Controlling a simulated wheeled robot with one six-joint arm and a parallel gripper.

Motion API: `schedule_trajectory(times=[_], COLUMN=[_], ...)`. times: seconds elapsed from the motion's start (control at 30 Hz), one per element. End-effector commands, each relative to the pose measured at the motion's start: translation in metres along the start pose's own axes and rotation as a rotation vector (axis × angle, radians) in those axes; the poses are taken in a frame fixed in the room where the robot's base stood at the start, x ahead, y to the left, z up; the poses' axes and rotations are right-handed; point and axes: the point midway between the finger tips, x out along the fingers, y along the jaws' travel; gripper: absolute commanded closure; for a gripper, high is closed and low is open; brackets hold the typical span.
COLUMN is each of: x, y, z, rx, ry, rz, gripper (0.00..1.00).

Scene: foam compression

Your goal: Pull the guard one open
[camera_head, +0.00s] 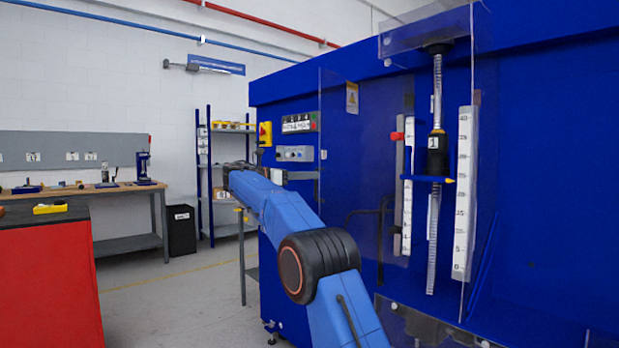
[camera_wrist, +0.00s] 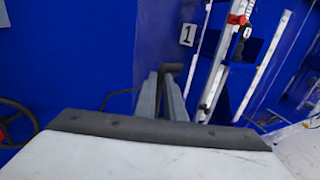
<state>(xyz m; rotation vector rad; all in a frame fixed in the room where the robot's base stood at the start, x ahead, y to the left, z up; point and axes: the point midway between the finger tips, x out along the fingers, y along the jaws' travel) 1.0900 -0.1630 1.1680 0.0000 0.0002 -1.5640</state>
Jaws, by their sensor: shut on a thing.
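The guard is a clear panel (camera_head: 338,130) with a yellow warning label, in front of the blue machine in the head view. How far it stands open is hard to tell. Behind it is a column with a black part marked 1 (camera_head: 433,142). The clear panel itself is hard to make out in that view. In the head view my blue arm reaches toward the machine's left side, and my fingertips are not clear there.
The blue machine has a control panel (camera_head: 295,153) at its left end. White scales (camera_head: 463,190) stand by the column. A shelf rack (camera_head: 228,150), a workbench (camera_head: 100,190) and a red cabinet (camera_head: 50,285) stand to the left. The floor between is clear.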

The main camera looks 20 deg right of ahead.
Motion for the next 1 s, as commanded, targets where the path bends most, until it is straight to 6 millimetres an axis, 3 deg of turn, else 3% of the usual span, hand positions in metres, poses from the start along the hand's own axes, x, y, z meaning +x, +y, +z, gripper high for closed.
schedule_trajectory(times=[0.23, 0.3, 0.33, 0.73, 1.0], x=[-0.001, -0.001, -0.001, -0.007, -0.05], y=[0.0, 0.0, 0.0, 0.0, 0.001], z=[0.0, 0.0, 0.0, 0.0, -0.001], rx=[0.0, 0.0, 0.0, 0.0, 0.0], ry=[0.0, 0.0, 0.0, 0.0, 0.0], rz=[0.001, 0.001, 0.001, 0.002, 0.003], gripper=[1.0, 0.77, 0.72, 0.72, 0.72])
